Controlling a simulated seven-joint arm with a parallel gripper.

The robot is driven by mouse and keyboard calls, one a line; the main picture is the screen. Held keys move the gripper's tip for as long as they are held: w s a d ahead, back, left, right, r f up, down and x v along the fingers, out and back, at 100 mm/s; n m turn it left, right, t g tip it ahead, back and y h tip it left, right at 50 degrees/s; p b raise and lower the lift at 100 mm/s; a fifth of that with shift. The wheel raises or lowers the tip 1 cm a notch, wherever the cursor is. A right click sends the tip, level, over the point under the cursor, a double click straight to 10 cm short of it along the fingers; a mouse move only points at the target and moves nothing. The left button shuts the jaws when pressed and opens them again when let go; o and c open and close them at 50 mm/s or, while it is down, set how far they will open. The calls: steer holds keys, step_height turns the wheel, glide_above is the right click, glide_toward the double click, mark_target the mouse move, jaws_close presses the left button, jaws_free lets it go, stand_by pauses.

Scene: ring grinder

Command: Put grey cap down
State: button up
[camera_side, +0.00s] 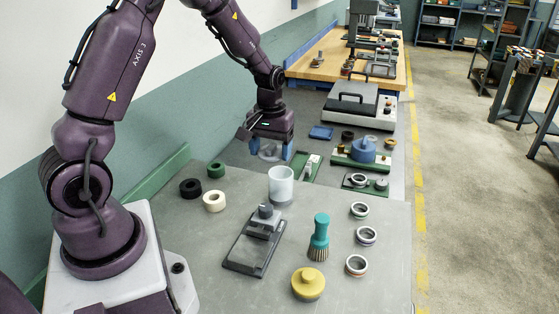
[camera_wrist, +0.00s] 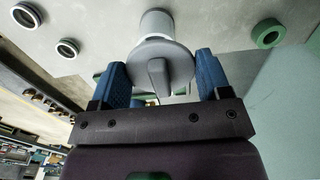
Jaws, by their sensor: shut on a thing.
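The grey cap (camera_wrist: 172,70) is a round disc with a raised bar across its top. It sits between the two blue fingers of my gripper (camera_wrist: 160,80) in the wrist view. In the side view my gripper (camera_side: 266,146) is over the far bench, with the pale grey cap (camera_side: 270,153) low between its fingers. The fingers are shut on the cap's sides. I cannot tell whether the cap's underside touches the bench.
A translucent cup (camera_side: 281,186) stands on the near table, close to its far edge. A green-based fixture with a blue part (camera_side: 363,150) and a small green plate (camera_side: 306,166) lie right of my gripper.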

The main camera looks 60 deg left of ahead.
steer(key=s+d+r, duration=0.4)
steer(key=s+r, duration=0.1)
steer(key=s, duration=0.4)
steer(key=w+d+f+m, duration=0.2)
steer(key=w+d+f, duration=0.25)
steer(key=w, duration=0.35)
steer(key=w+d+f+m, duration=0.2)
steer(key=w+d+f, duration=0.2)
steer(key=w+f, duration=0.3)
steer(key=f, duration=0.2)
steer(key=w+f, duration=0.1)
steer(key=f, duration=0.5)
steer(key=shift+w+f, duration=0.15)
steer(key=shift+w, duration=0.05)
steer(key=shift+f, duration=0.15)
steer(key=o, duration=0.9)
